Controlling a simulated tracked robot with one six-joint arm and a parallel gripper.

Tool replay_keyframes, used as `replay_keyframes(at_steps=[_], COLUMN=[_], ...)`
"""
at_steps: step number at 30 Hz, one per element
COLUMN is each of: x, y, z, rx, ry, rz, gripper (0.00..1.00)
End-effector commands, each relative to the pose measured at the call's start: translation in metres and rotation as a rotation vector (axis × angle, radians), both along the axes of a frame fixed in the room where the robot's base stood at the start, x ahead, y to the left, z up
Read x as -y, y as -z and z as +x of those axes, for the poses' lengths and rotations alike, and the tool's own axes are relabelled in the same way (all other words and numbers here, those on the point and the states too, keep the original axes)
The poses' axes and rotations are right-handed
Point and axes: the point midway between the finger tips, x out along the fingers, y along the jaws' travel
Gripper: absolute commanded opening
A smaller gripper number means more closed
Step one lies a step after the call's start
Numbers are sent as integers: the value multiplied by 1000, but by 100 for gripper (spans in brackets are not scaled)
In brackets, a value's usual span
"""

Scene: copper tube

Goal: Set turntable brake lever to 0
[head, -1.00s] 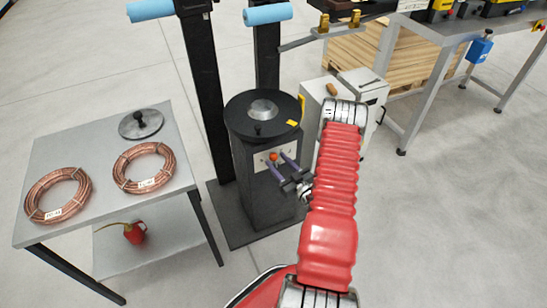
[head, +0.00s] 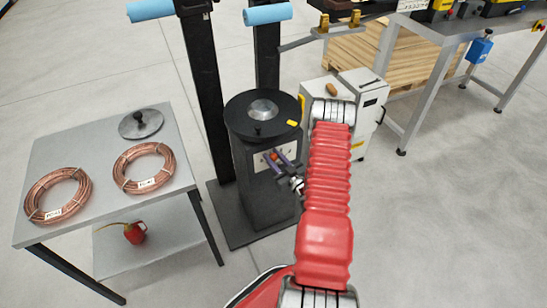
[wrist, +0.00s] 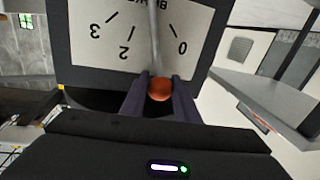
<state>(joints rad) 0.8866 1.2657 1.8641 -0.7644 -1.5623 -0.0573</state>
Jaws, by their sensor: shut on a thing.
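The brake lever shows in the wrist view as a grey rod (wrist: 154,40) ending in an orange-red ball knob (wrist: 160,91). The knob also shows in the head view (head: 274,156) on the front of the dark turntable pedestal (head: 268,195). My gripper (head: 279,157) is shut on the knob, with one dark finger on each side of it. Behind the lever is a white scale plate (wrist: 105,35), upside down in the wrist view, with 3, 2 and 0 readable. The lever lies between the 2 and the 0; no 1 is visible.
The round black turntable (head: 250,133) tops the pedestal. A grey table (head: 85,150) with copper coils (head: 57,195) stands at left. A white cabinet (head: 357,135) stands close on the right, partly behind my arm. Open floor lies at the lower right.

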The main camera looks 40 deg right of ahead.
Motion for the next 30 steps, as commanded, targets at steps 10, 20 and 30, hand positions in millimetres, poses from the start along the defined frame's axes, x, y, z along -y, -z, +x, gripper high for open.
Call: replay_keyframes(at_steps=[10, 20, 30], x=[0, 1, 2], y=[0, 0, 2], z=[0, -1, -4], rx=[0, -1, -11], ry=[0, 2, 11], rz=[0, -4, -29], gripper=[0, 0, 0])
